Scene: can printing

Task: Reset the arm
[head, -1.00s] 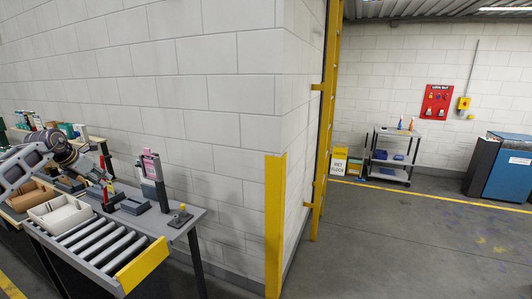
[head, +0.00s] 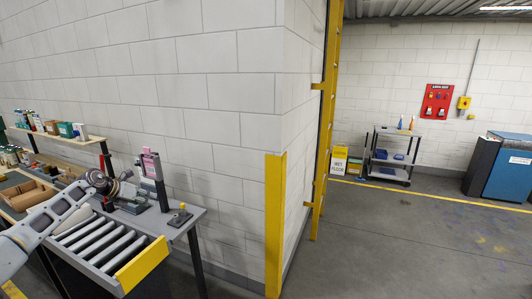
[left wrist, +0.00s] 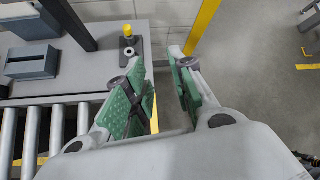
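My left arm comes in from the left in the head view, reaching over the roller conveyor (head: 105,245). My left gripper (head: 136,204) is above the grey bench beside the rollers, small and dark there. In the left wrist view the left gripper (left wrist: 158,62) shows two fingers with green pads, apart, with nothing between them. The floor and the bench edge show through the gap. My right gripper is in neither view.
A small stand with a yellow knob (head: 180,216) and an upright device with a pink screen (head: 149,163) stand on the bench. A yellow corner guard (head: 275,225) covers the wall edge. The floor on the right is clear; a cart (head: 393,155) stands farther back.

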